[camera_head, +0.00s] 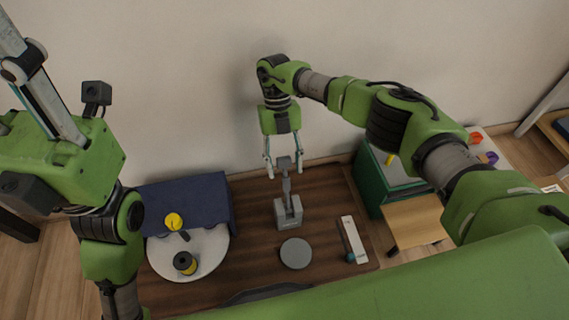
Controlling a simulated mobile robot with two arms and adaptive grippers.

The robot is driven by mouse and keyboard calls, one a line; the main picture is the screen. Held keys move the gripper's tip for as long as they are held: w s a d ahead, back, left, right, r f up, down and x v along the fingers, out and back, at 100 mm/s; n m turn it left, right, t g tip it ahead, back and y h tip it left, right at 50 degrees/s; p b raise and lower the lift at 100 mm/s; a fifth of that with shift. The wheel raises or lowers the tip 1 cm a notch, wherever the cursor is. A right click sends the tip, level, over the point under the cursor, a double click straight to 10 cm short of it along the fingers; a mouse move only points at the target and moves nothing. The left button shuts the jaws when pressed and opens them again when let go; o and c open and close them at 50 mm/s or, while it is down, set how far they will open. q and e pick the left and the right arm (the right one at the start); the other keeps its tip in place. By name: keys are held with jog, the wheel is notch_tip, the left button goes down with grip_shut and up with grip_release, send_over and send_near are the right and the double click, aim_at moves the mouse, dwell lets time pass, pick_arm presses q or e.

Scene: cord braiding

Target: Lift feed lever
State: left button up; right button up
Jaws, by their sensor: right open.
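A grey feed device (288,212) stands upright on the dark wooden table. Its grey feed lever (285,187) rises from the base toward the wall. My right gripper (284,164) comes down from above with its fingers apart, one on each side of the lever's upper end. I cannot tell whether either finger touches the lever. My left gripper (50,110) is raised close to the camera at the left, away from the device. Its fingertips are not clearly shown, so its opening cannot be judged.
A round white plate (210,250) holds a yellow-and-black spool (185,263) and a yellow knob (174,221), beside a dark blue cloth (190,195). A grey disc (295,253) and a white strip (353,238) lie in front. A green box (370,185) stands at the right.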

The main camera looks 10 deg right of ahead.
notch_tip(320, 180, up, 10)
jog(key=shift+f, duration=0.1)
dwell(0.4)
